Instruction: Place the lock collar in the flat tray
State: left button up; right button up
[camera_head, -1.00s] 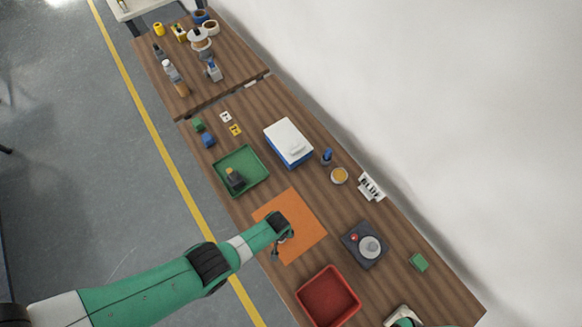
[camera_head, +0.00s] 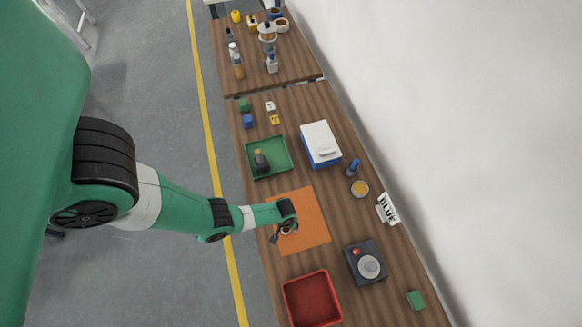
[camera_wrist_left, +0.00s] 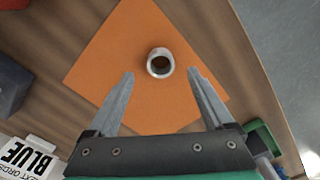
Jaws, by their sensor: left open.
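The lock collar, a short silver-white ring (camera_wrist_left: 160,62), lies on the orange mat (camera_wrist_left: 110,50) in the left wrist view. My left gripper (camera_wrist_left: 161,74) is open and empty, its two fingers reaching toward the collar from either side. In the head view the gripper (camera_head: 279,236) is over the left part of the orange mat (camera_head: 312,225) and partly hides the collar. A shallow green tray (camera_head: 283,150), which looks like the flat tray, lies beyond the mat and holds a dark object (camera_head: 261,161). My right gripper is not in view.
A deeper red bin (camera_head: 312,298) stands nearer, below the mat. A dark scale-like device (camera_head: 366,262) is right of it. A blue-and-white box (camera_head: 320,145) stands right of the green tray, and a BLUE-lettered sign (camera_head: 387,208) near the wall. The mat's right side is clear.

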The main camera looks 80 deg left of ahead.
aim_at(286, 230)
pick_arm(q)
notch_tip(286, 230, down, 5)
jog(key=b, duration=0.5)
jog(key=shift+s+f, duration=0.1)
jog(key=shift+f, duration=0.1)
jog(key=shift+r, duration=0.15)
jog(key=shift+c, duration=0.2)
grip_shut()
